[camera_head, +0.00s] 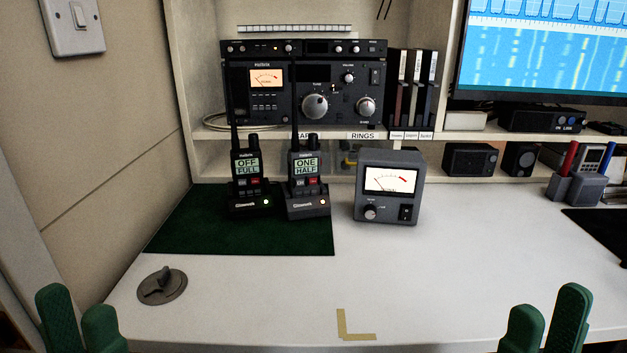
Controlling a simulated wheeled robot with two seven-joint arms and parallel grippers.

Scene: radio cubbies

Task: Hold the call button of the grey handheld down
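Two handhelds stand upright in chargers on the dark green mat (235,238). The right one looks dark grey (304,183), with a screen reading "ONE HALF". The left one looks blacker (246,183), with a screen reading "OFF FULL". A lit lamp shows on each charger. My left gripper (78,308) is at the bottom left corner, open and empty. My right gripper (546,306) is at the bottom right, open and empty. Both are well short of the handhelds.
A grey meter box (389,207) stands just right of the handhelds. A round grey knob fixture (162,287) is at the front left. A pen holder (577,189) stands at the right. A radio (305,92) sits on the shelf behind. The front middle desk is clear except tape marks (346,330).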

